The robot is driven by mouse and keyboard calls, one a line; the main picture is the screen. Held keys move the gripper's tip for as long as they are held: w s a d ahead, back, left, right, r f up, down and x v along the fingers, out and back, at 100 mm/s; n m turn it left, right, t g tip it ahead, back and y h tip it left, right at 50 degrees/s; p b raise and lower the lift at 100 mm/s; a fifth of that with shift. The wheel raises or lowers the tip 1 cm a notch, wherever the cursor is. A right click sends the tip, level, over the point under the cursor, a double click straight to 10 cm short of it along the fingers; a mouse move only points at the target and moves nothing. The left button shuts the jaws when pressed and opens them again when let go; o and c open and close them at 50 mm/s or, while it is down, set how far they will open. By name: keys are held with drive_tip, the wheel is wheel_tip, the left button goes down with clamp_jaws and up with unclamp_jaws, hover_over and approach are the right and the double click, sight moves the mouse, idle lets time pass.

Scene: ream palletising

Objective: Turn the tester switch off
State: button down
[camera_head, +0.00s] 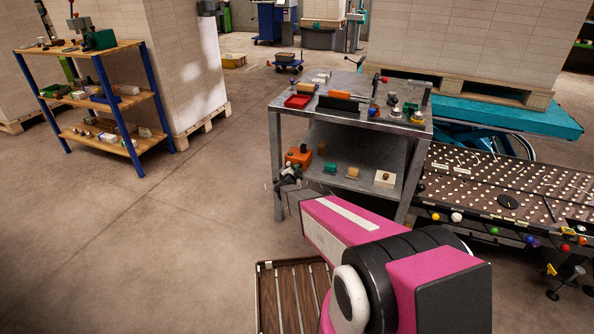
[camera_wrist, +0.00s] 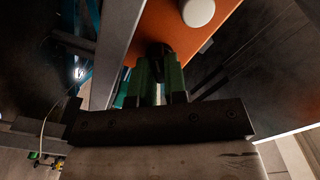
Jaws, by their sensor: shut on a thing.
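The tester, an orange box (camera_head: 300,155), stands at the left end of the lower shelf of the grey metal cart. In the wrist view its orange face (camera_wrist: 175,28) fills the upper middle, with a round white knob (camera_wrist: 198,12) on it. My gripper (camera_head: 290,172) reaches the tester's front from below. In the wrist view its green fingers (camera_wrist: 160,75) are closed around a small dark part, the switch (camera_wrist: 158,52), at the orange face. The fingers hide most of the switch, so its position cannot be read.
The cart (camera_head: 352,122) carries trays and tools on top; small blocks lie on its lower shelf. A perforated dark table (camera_head: 505,190) stands at right, a slatted wooden crate (camera_head: 290,295) below my arm. A blue-legged shelf (camera_head: 98,75) is at left. Floor at left is clear.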

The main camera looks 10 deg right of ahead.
drive_tip(key=n, duration=0.5)
drive_tip(key=shift+n, duration=0.3)
drive_tip(key=n, duration=0.4)
drive_tip(key=shift+n, duration=0.3)
drive_tip(key=c, duration=1.4)
unclamp_jaws()
drive_tip(key=shift+c, duration=0.2)
drive_tip(key=shift+s+a, duration=0.1)
drive_tip(key=shift+s, duration=0.05)
drive_tip(key=v, duration=1)
drive_tip(key=shift+s, duration=0.25)
drive_tip(key=shift+a+r, duration=0.1)
